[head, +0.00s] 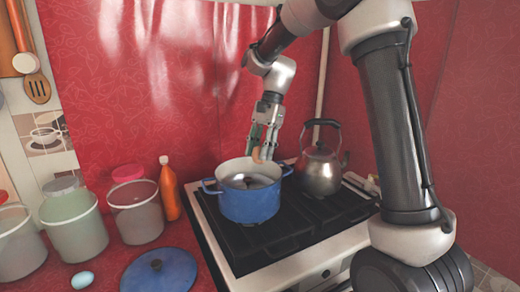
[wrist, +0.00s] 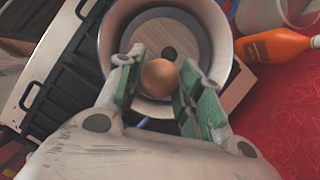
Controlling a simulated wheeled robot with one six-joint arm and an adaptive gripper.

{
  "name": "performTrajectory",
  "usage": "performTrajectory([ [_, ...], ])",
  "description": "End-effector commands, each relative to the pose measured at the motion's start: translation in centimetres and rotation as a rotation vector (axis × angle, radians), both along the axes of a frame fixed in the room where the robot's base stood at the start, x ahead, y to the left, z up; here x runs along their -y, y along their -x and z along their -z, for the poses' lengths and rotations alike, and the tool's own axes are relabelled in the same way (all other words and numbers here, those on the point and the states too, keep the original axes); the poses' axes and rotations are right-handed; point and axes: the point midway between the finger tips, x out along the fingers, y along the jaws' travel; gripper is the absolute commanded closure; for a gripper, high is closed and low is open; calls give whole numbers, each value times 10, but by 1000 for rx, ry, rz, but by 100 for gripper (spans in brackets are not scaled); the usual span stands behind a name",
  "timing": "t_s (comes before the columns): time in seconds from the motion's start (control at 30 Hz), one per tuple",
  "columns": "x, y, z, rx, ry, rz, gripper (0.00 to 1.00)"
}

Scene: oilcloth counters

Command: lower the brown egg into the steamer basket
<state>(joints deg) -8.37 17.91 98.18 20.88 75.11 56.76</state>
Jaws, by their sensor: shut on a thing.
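The brown egg (wrist: 159,77) is held between the green-padded fingers of my gripper (wrist: 157,85) in the wrist view. In the head view my gripper (head: 265,150) points down over the far side of the blue pot (head: 249,206), and the egg (head: 258,155) shows at its tips near the rim level. The pot stands on the stove.
A steel kettle (head: 319,170) stands right of the pot on the stove (head: 290,238). On the red counter are an orange bottle (head: 170,190), a blue lid (head: 160,272), a pale blue egg (head: 82,280) and several tubs (head: 137,213).

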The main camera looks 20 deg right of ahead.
Motion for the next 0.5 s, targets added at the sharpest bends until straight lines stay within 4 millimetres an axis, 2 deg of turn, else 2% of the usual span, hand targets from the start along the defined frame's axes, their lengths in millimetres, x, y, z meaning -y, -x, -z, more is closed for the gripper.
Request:
performTrajectory([
  [0.5,0,0,29,-1,1,0,71],
])
